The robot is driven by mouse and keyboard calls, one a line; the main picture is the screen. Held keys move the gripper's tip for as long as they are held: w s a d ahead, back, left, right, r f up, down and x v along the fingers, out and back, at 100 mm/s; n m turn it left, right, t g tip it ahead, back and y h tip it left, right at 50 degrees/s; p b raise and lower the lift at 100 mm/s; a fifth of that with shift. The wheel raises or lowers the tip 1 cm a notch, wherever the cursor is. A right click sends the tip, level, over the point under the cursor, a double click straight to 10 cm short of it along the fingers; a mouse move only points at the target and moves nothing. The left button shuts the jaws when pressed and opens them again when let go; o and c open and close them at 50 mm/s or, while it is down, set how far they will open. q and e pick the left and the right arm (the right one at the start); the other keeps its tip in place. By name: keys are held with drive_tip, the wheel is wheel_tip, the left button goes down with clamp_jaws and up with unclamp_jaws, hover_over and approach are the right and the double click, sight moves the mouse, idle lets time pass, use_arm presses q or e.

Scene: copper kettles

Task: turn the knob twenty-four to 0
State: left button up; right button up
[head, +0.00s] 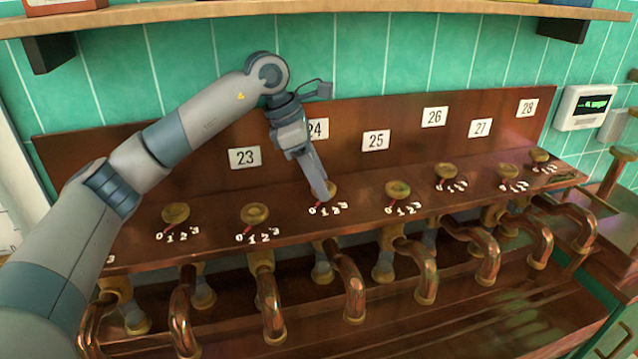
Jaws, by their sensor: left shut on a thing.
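The panel is brown, with a row of round brass knobs, each with a small 0 1 2 3 scale in front. The plate for 24 (318,128) is partly covered by my left gripper. Knob twenty-four (332,187) is below that plate and mostly hidden by the fingers. My left gripper (322,194) comes down from above and is shut on this knob. The knob's pointer setting cannot be made out behind the fingers. My right gripper is not in view.
Neighbouring knobs stand close by, one at left (254,214) and one at right (398,190). Copper spouts (350,285) curve out below the panel. A wooden shelf (330,10) runs above. A white wall display (585,106) hangs at right.

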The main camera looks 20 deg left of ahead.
use_arm(q)
drive_tip(key=shift+r, duration=0.1)
idle(0.3)
drive_tip(key=o, duration=1.1)
drive_tip(key=shift+c, duration=0.2)
